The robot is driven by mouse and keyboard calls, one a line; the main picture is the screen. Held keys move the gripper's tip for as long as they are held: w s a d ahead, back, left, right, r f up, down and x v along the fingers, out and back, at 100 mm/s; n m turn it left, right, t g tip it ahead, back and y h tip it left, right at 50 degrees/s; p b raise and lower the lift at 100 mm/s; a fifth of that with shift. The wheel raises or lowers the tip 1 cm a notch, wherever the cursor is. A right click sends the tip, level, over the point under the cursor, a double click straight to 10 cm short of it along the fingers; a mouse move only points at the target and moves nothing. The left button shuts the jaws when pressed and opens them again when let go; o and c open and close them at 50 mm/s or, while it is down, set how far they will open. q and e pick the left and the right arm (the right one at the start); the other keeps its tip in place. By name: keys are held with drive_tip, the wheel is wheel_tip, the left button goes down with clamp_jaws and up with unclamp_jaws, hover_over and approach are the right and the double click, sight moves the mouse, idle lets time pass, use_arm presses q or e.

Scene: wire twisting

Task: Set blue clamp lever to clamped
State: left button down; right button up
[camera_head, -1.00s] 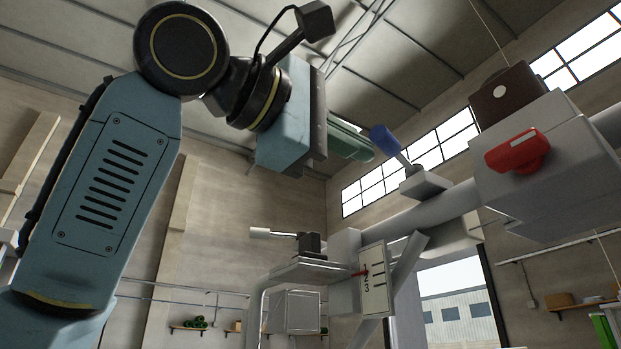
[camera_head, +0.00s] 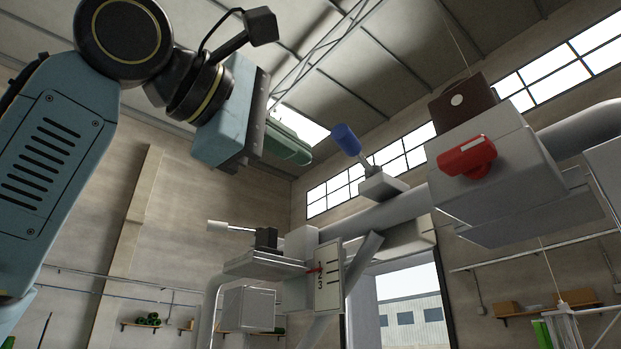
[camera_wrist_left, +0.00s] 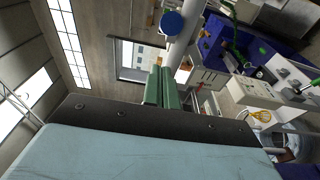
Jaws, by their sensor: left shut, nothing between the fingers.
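The blue clamp lever has a blue knob (camera_head: 346,139) on a short metal rod that tilts up and left from a grey block (camera_head: 383,187) on the large grey pipe. My left gripper (camera_head: 303,155) has green fingers closed together with nothing between them. In the head view it is left of the blue knob, with a gap in the picture. In the left wrist view the blue knob (camera_wrist_left: 172,23) shows just beyond the green fingertips (camera_wrist_left: 160,72). I cannot tell the exact depth between them. My right gripper is not in view.
A red handle (camera_head: 466,157) sits on a grey box at right, under a dark box (camera_head: 462,103). A white-tipped lever (camera_head: 230,227) and a numbered scale with a red pointer (camera_head: 327,262) are below. Open air surrounds my left gripper.

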use_arm(q)
drive_tip(key=w+a+b+v, duration=0.1)
drive_tip(key=b+v, duration=0.2)
drive_tip(key=v, duration=0.7)
drive_tip(key=shift+s+d, duration=0.1)
drive_tip(key=shift+s, duration=0.05)
